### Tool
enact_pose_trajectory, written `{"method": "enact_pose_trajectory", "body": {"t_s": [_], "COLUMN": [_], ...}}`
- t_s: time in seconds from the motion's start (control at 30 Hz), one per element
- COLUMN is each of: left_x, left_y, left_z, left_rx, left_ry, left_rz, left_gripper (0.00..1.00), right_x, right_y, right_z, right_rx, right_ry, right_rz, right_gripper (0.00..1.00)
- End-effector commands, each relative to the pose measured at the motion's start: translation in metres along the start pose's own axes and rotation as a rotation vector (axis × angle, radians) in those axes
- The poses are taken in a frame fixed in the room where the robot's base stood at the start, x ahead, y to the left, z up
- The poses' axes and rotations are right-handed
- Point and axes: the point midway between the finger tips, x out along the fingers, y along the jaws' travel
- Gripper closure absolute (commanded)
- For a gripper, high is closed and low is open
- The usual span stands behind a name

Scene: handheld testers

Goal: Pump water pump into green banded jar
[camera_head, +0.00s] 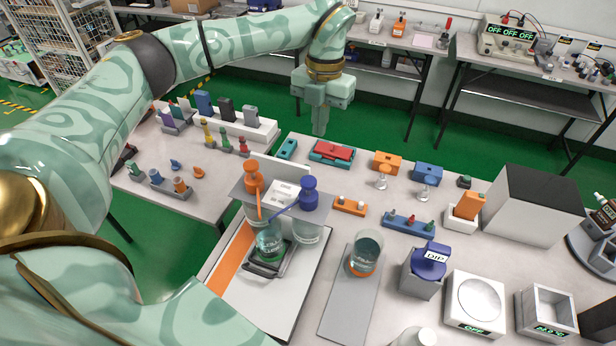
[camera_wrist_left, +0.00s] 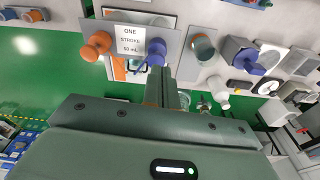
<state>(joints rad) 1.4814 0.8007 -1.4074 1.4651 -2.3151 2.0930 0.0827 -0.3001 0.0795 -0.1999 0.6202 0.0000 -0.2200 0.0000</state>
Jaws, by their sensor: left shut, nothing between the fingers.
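A blue-topped pump (camera_head: 308,190) and an orange-topped pump (camera_head: 252,178) stand side by side on a grey stand; no label says which holds water. A clear jar with a green band (camera_head: 268,243) sits below and in front of them on a small dark platform, its liquid level hard to read. My left gripper (camera_head: 318,130) is shut and empty, pointing down in the air beyond the pumps. In the left wrist view its fingers (camera_wrist_left: 160,85) appear close below the blue pump top (camera_wrist_left: 156,48), with the orange pump top (camera_wrist_left: 97,45) to the left. My right gripper is out of view.
A jar with an orange band (camera_head: 365,258) stands right of the pumps on a grey strip. A blue "DIP" device (camera_head: 432,262) and a balance (camera_head: 474,300) stand farther right. A sign reading "ONE STROKE 50 mL" (camera_wrist_left: 131,38) hangs between the pumps.

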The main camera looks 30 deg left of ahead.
Motion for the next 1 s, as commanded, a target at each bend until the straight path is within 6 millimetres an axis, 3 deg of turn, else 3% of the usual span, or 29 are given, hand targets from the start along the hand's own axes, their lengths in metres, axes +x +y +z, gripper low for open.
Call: {"method": "enact_pose_trajectory", "body": {"t_s": [0.1,0.3,1.0], "left_x": [-0.024,-0.044,-0.046], "left_y": [0.0,0.0,0.0], "left_z": [0.0,0.0,0.0], "left_rx": [-0.002,-0.001,0.0], "left_ry": [-0.002,-0.001,0.0], "left_rz": [-0.001,0.0,0.0], "left_gripper": [1.0,1.0,1.0], "right_x": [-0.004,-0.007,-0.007], "right_y": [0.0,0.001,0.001], "right_z": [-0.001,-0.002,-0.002], "right_rx": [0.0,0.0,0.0], "right_ry": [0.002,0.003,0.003], "right_rz": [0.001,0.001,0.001], "right_gripper": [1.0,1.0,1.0]}}
